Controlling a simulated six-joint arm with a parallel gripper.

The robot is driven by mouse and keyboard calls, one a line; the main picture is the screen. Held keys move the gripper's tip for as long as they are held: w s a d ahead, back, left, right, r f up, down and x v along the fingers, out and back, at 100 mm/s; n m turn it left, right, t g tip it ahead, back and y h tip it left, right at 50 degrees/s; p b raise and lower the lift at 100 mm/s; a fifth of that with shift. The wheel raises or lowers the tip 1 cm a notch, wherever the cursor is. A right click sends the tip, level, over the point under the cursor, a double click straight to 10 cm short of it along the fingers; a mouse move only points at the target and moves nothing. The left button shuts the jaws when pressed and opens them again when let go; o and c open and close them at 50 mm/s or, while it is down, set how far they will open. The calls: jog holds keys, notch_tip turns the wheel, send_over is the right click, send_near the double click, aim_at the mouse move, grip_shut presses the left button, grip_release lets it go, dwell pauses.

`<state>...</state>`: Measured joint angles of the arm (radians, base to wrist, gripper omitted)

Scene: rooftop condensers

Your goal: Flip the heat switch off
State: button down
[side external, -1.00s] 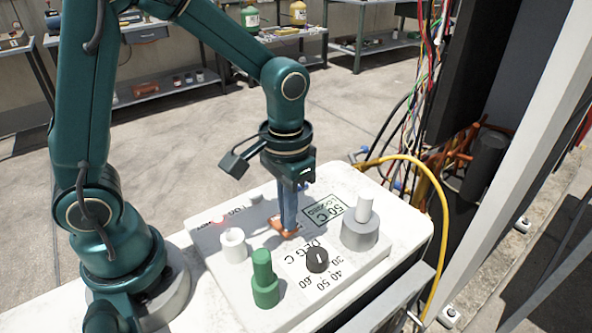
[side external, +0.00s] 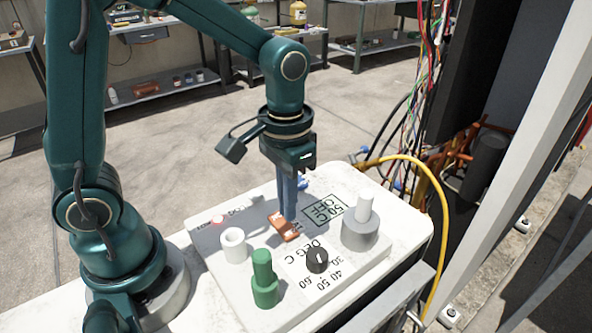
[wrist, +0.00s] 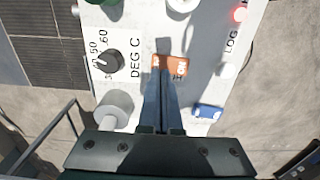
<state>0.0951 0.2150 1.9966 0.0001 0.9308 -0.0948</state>
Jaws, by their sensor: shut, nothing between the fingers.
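The orange heat switch (side external: 284,228) sits on the pale control panel, between the white ring and the sign. It also shows in the wrist view (wrist: 178,67), partly hidden by my fingers. My gripper (side external: 290,217) is shut and empty, pointing down with its blue fingertips at the switch's far end. Whether they touch it is hard to tell. In the wrist view my gripper (wrist: 161,90) covers part of the switch.
On the panel (side external: 212,262) stand a green stepped peg (side external: 264,280), a white ring (side external: 233,246), a black dial (side external: 317,260) marked in degrees, and a grey cylinder with a white post (side external: 360,232). A yellow cable (side external: 437,195) arcs at the right. A blue part (wrist: 208,111) lies near the fingers.

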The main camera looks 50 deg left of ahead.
jog(key=shift+r, duration=2.05)
notch_tip(320, 180, up, 4)
jog(key=r+t, duration=0.1)
jog(key=t, duration=0.2)
send_over(288, 229)
jog(key=s+a, duration=0.1)
jog(key=s, duration=0.2)
jog(key=s+t, duration=0.1)
jog(key=s+f, duration=0.1)
jog(key=s, duration=0.1)
jog(key=s+a+t, duration=0.1)
jog(key=s, duration=0.1)
jog(key=shift+f+t, duration=0.3)
